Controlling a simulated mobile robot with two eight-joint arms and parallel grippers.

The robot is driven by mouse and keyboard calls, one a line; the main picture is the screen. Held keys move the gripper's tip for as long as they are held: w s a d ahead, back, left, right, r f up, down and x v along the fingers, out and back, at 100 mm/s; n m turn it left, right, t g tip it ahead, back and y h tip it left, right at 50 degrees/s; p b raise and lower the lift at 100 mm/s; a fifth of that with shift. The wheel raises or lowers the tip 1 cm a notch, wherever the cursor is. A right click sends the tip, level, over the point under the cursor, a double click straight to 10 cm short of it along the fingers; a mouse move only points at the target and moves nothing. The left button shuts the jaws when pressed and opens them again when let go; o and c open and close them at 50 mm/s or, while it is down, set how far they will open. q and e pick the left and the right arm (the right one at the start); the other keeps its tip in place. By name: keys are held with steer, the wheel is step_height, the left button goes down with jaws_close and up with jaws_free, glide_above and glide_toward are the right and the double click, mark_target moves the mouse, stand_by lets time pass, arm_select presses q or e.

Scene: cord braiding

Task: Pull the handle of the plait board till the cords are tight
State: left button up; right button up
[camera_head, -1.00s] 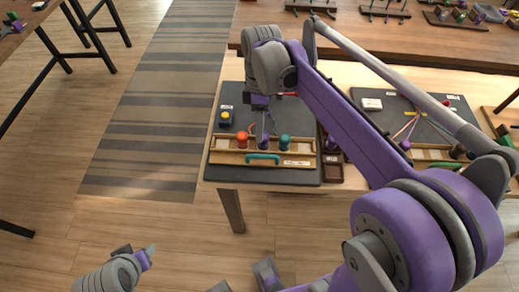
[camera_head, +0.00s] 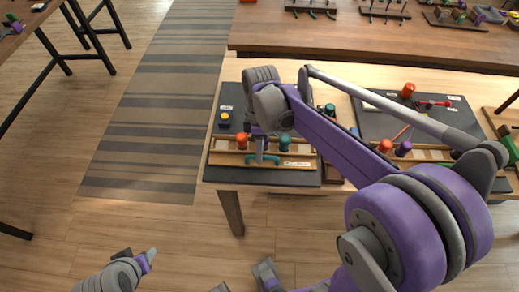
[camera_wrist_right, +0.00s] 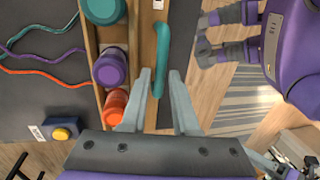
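The plait board (camera_head: 215,172) lies on the light table, with a wooden frame along its front. Its teal handle (camera_wrist_right: 161,58) runs along the frame's front bar. My right gripper (camera_wrist_right: 160,100) is open, its two fingers on either side of the near end of the handle, with visible gaps. In the head view the right gripper (camera_head: 261,150) is over the handle, from above. Teal (camera_wrist_right: 103,8), purple (camera_wrist_right: 110,67) and orange (camera_wrist_right: 116,102) bobbins stand in the frame. Purple, teal and orange cords (camera_wrist_right: 50,71) lie loose and wavy. My left gripper (camera_head: 148,257) is low at left, far from the board.
A yellow button (camera_wrist_right: 61,134) sits at the board's corner. A second dark board (camera_head: 372,125) with orange and purple bobbins is to the right, partly behind my arm. A wooden table (camera_head: 400,45) with racks stands behind.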

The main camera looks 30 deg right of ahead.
jaws_close()
stand_by(1.1)
